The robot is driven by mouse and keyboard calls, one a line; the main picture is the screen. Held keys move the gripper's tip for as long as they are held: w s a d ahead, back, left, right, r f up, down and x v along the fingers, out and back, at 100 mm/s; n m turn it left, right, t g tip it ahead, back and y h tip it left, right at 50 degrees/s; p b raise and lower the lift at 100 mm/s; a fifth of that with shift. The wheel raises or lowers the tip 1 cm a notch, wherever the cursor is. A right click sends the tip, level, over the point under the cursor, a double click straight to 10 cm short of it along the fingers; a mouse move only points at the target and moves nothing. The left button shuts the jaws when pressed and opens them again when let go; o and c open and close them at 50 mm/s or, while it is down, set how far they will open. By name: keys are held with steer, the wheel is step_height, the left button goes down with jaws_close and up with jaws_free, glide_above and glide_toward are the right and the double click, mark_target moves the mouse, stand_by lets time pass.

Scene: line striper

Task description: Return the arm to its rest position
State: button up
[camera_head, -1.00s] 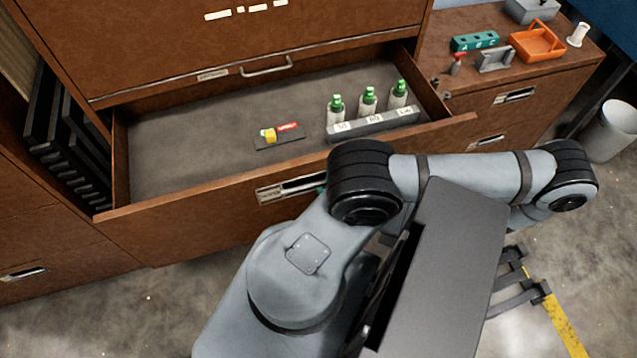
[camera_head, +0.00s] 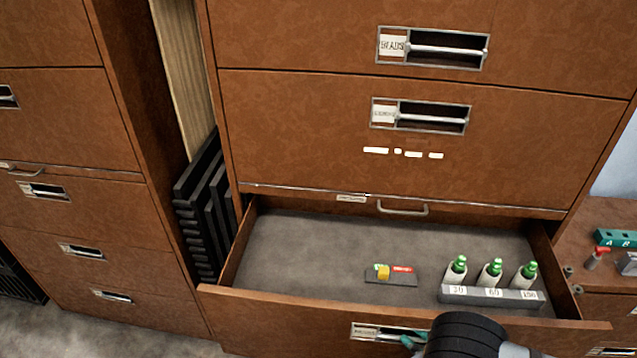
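Only a dark joint of my own arm (camera_head: 465,338) shows, at the bottom edge right of centre, in front of the open drawer's front. The open drawer (camera_head: 310,250) holds three white bottles with green caps (camera_head: 492,274) in a grey labelled rack (camera_head: 490,297). A small dark plate (camera_head: 402,279) with a yellow block (camera_head: 383,272) and a red piece lies on the drawer floor to their left.
Brown cabinets fill the back and left. Black slatted panels (camera_head: 205,210) stand in the gap between them. A lower counter at the right edge carries a teal labelled block (camera_head: 616,238) and a red-topped item (camera_head: 597,257). The drawer's left half is bare.

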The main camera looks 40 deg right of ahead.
steer(key=shift+w+f, duration=0.1)
steer(key=shift+w, duration=0.85)
steer(key=shift+w+d, duration=0.1)
steer(key=shift+w, duration=0.1)
